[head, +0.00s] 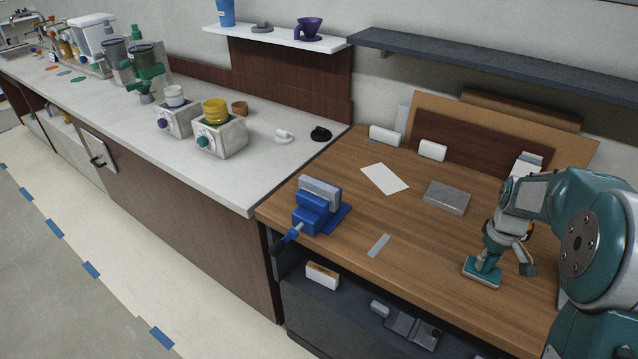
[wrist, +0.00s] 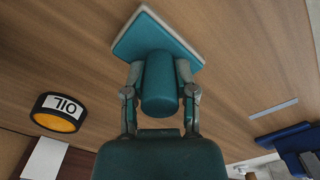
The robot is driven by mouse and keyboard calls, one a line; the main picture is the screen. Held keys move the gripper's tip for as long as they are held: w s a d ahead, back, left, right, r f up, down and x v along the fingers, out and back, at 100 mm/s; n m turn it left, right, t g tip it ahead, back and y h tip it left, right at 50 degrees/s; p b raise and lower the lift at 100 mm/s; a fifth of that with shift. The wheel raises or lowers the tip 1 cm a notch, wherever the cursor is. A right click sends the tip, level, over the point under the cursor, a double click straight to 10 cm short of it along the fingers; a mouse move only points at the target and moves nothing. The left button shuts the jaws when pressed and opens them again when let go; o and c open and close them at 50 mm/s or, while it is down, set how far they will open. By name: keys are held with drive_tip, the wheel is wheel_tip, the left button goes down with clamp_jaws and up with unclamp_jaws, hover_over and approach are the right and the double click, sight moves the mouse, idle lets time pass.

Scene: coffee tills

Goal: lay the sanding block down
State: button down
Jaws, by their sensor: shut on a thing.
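The sanding block has a flat teal base with a pale underside and a rounded teal handle. In the head view the sanding block (head: 481,273) is over the right front part of the wooden bench (head: 430,265), base down. In the wrist view the sanding block (wrist: 150,32) is at the top centre. My gripper (head: 489,252) is above the base, with its two fingers on either side of the handle. In the wrist view my gripper (wrist: 158,82) is shut on that handle. I cannot tell whether the base touches the wood.
A blue vise (head: 318,208) stands at the bench's left corner. A grey block (head: 446,197), a white sheet (head: 385,178) and a thin metal strip (head: 378,246) lie on the bench. An oil can (wrist: 59,113) is close by in the wrist view. Bare wood lies left of the sanding block.

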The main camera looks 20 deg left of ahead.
drive_tip(key=shift+f, duration=0.15)
drive_tip(key=shift+c, duration=1.7)
unclamp_jaws()
wheel_tip(320, 180, up, 12)
drive_tip(key=shift+f, duration=0.2)
drive_tip(key=shift+r, duration=0.1)
